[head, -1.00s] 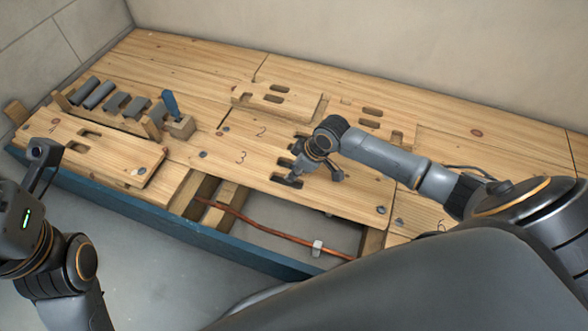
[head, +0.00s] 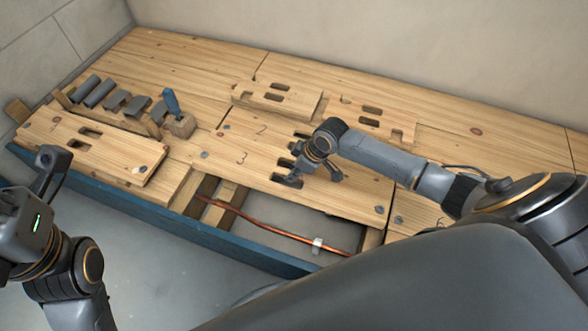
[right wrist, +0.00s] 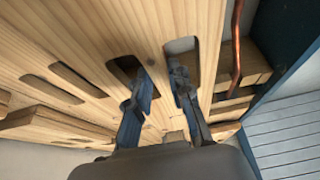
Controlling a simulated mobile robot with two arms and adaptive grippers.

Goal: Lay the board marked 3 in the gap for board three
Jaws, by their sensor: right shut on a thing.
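The board marked 3 (head: 335,196) lies roughly flat, in front of the board marked 2 (head: 245,121) and behind an open gap (head: 278,208). The right wrist view shows both fingers (right wrist: 160,85) in two neighbouring slots of the board (right wrist: 150,32). Whether the board sits fully down cannot be told.
A copper pipe (head: 265,229) with a pale clip (head: 317,245) crosses the gap among wooden joists. A loose slotted board (head: 115,160) lies at the left. Two more slotted boards (head: 250,100) (head: 400,129) lie behind. A blue-handled tool (head: 172,103) and a rack of grey pieces (head: 115,100) stand at the back left.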

